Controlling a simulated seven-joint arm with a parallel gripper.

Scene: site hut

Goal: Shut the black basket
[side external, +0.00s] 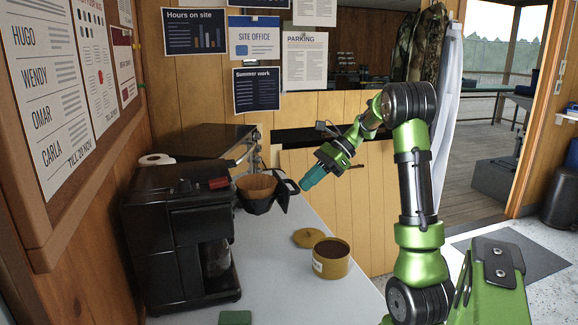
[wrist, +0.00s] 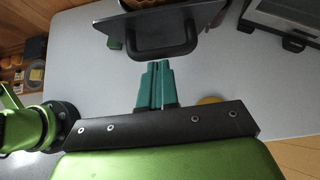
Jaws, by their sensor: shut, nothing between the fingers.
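The black basket (side external: 258,204) stands out from the front of the black coffee machine (side external: 165,235), with a brown paper filter (side external: 257,186) in it. Its black handle faces right, toward my gripper. In the wrist view the basket's front plate (wrist: 132,20) and handle (wrist: 160,54) lie just ahead of my fingertips. My gripper (side external: 306,182) has teal fingers. They are shut together and empty, also in the wrist view (wrist: 157,66). They are close to the handle; I cannot tell whether they touch it.
An open tin of brown grounds (side external: 331,268) and its round lid (side external: 307,238) stand on the pale counter (side external: 285,295) in front of the basket. A dark oven-like appliance (side external: 205,142) is behind. A green item (side external: 235,318) lies at the near edge. A wooden wall stands beyond the counter.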

